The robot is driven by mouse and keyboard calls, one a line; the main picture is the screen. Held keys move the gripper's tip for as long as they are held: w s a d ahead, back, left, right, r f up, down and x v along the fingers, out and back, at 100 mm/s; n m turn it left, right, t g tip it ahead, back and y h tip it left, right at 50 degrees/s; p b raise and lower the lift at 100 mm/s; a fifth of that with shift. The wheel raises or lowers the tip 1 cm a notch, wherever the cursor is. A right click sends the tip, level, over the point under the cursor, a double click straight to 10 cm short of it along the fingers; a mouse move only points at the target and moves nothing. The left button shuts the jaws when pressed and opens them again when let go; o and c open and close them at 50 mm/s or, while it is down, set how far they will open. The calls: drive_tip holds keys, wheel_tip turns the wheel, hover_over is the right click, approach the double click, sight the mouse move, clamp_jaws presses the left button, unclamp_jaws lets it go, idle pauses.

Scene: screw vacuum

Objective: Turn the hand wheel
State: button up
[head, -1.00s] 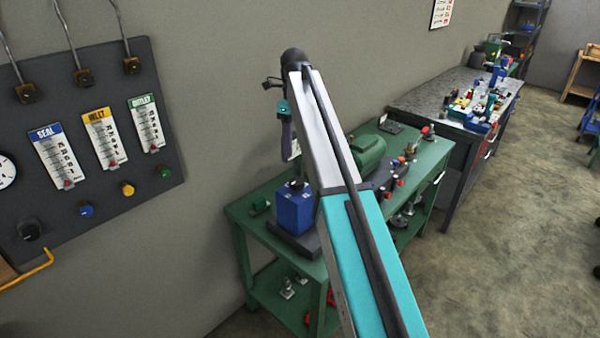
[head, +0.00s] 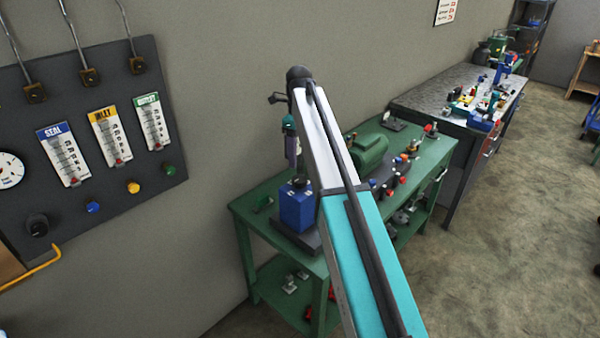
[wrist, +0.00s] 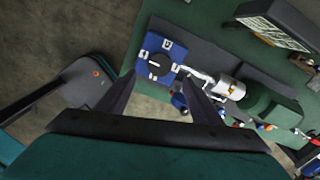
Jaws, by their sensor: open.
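A blue block (head: 297,208) stands on a dark base plate at the near end of the green bench. On its top is a small dark round part, which shows in the wrist view as a black knob-like wheel (wrist: 155,66) with a light mark; I cannot tell for sure that it is the hand wheel. My gripper (wrist: 160,77) is open and empty, its two dark fingers pointing toward the blue block. In the head view my gripper (head: 292,160) hangs above the block, partly hidden by my arm, with a gap left between them.
A green motor (head: 368,155) and small coloured fittings (head: 398,168) share the green bench (head: 255,208). A silver coupling (wrist: 228,88) lies right of the block. A gauge panel (head: 95,185) hangs on the left wall.

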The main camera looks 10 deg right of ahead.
sight(299, 178)
drive_tip(key=shift+f+p, duration=1.55)
drive_tip(key=shift+f, duration=2.85)
drive_tip(key=c, duration=1.1)
